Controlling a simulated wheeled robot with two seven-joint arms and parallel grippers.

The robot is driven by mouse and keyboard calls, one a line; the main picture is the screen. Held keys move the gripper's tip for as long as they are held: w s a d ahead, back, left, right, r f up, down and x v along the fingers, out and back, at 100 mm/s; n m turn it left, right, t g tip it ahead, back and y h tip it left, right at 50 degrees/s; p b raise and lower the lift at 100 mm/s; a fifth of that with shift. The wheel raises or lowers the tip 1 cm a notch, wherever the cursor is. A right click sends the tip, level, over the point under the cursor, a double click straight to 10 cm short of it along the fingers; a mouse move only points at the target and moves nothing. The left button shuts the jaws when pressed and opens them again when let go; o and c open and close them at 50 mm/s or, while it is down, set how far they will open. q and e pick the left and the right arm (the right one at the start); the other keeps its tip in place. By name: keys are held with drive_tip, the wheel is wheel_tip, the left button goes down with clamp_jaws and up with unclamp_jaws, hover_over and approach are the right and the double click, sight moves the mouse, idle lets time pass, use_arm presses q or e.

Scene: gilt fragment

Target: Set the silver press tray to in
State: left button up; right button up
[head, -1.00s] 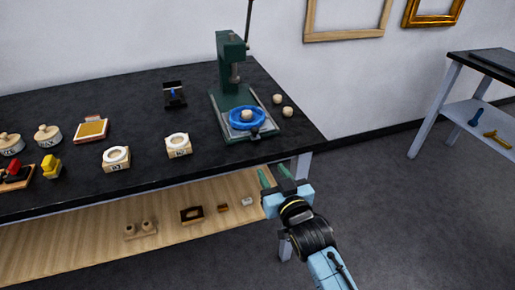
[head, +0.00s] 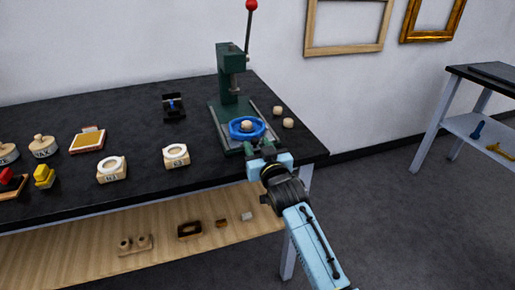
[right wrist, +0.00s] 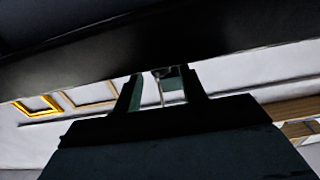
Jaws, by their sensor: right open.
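The green press (head: 229,75) stands near the right end of the black table. Its grey tray plate (head: 224,135) lies at its foot, with a blue ring (head: 237,132) and a pale round piece (head: 246,126) in the ring on it. My right gripper (head: 262,148) is open at the front edge of the tray, by the table's front edge. It hides the tray's front part and handle; I cannot tell whether it touches. In the right wrist view, the open fingers (right wrist: 158,90) show with a thin pale rod between them. My left gripper is not in view.
Two pale blocks with white rings (head: 176,155) stand on the left. A red-knobbed lever (head: 249,22) rises above the press. A wooden shelf (head: 100,255) lies below the table (head: 140,180).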

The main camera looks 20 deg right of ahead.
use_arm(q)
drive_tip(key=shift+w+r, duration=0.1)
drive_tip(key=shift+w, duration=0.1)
use_arm(e)
drive_tip(key=shift+w, duration=0.3)
clamp_jaws()
